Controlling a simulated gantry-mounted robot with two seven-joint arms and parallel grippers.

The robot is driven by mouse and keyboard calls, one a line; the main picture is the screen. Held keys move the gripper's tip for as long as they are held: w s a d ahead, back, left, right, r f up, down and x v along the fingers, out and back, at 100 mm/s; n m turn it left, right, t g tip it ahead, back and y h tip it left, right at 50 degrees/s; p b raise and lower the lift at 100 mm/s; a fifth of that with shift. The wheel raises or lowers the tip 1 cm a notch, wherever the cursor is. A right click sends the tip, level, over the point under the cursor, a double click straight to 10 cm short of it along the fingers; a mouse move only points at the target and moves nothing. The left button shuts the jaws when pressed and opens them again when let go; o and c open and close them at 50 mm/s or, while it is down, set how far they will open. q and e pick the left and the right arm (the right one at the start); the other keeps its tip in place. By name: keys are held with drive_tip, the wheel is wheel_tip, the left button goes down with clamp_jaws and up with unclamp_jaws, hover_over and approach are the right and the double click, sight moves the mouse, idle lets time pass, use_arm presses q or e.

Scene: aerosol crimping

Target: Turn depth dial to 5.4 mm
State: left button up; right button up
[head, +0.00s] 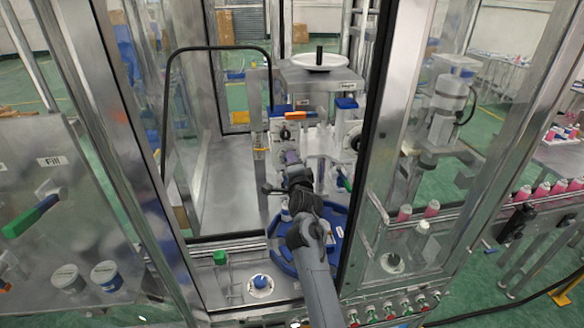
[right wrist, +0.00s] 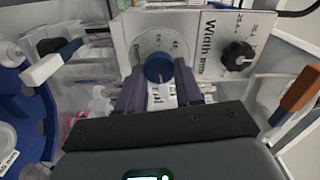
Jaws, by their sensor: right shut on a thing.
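The depth dial shows in the right wrist view as a round pale scale with a blue knob (right wrist: 159,68) at its middle. My right gripper (right wrist: 158,80) is shut on the blue knob, one dark purple finger on each side. In the head view my right gripper (head: 291,158) reaches in from the front, just below a black knob, and hides the blue knob. My left gripper is in neither view.
The black knob (right wrist: 237,56) marked "Width mm" sits right of the blue one in the right wrist view. An orange handle (right wrist: 299,88) is at right. In the head view, a blue round table (head: 283,262) lies below my arm and metal frame posts stand on both sides.

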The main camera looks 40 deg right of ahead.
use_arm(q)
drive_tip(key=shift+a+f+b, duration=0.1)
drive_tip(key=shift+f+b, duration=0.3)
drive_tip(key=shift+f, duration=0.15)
use_arm(e)
drive_tip(key=shift+f+m, duration=0.1)
drive_tip(key=shift+m, duration=0.7)
drive_tip(key=o, duration=1)
drive_tip(key=shift+o, duration=0.2)
